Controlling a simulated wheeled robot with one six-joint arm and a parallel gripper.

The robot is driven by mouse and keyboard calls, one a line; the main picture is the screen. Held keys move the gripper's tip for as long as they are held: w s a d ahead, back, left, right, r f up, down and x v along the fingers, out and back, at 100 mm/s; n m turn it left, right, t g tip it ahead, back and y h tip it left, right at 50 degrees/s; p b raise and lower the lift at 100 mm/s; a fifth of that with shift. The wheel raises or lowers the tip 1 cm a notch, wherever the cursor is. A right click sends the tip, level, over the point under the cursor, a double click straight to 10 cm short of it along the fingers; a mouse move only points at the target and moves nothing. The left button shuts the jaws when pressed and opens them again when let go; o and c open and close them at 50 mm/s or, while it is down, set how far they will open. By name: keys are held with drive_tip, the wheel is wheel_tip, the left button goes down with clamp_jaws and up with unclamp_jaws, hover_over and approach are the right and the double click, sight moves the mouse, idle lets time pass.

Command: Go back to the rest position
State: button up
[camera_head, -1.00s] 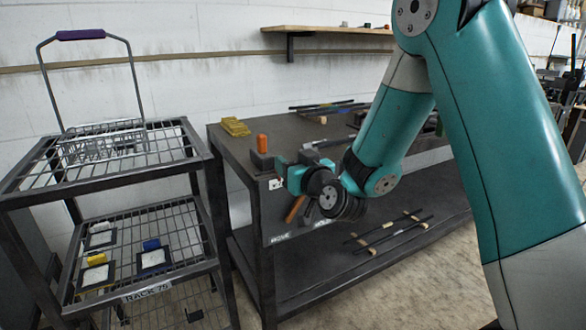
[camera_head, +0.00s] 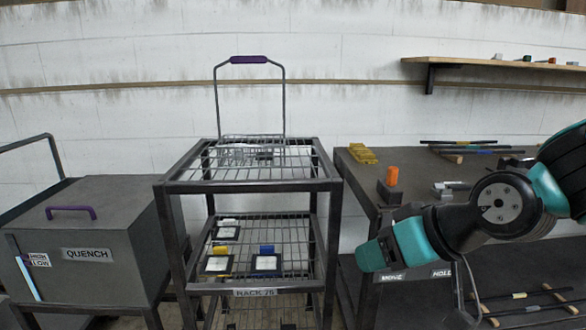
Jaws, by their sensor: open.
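My arm reaches in from the right edge, teal with dark joints. My gripper (camera_head: 372,257) is at its left end, in front of the workbench's near left corner, pointing left and slightly down. It is open, and I see nothing held in it. The fingers are small and partly merged with the teal body in this view. The workbench (camera_head: 362,178) stands behind the arm. An orange-topped piece on a dark block (camera_head: 391,186) sits on the bench, above and behind the gripper in the picture. The arm hides part of the bench front and its labels.
A grey QUENCH box (camera_head: 120,225) is at far left. Yellow pieces (camera_head: 361,153) and rods lie on the bench.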

drive_tip(key=s+d+r+n+g+h, duration=0.1)
drive_tip(key=s+g, duration=0.2)
drive_tip(key=s, duration=0.5)
drive_tip(key=s+d+n+g+h, duration=0.1)
drive_tip(key=s+g+h, duration=0.15)
drive_tip(key=s, duration=0.55)
wheel_tip(320, 180, up, 13)
drive_tip(key=p, duration=1.3)
drive_tip(key=shift+w+g+y, duration=0.15)
drive_tip(key=shift+g+y, duration=0.3)
drive_tip(key=shift+a, duration=0.1)
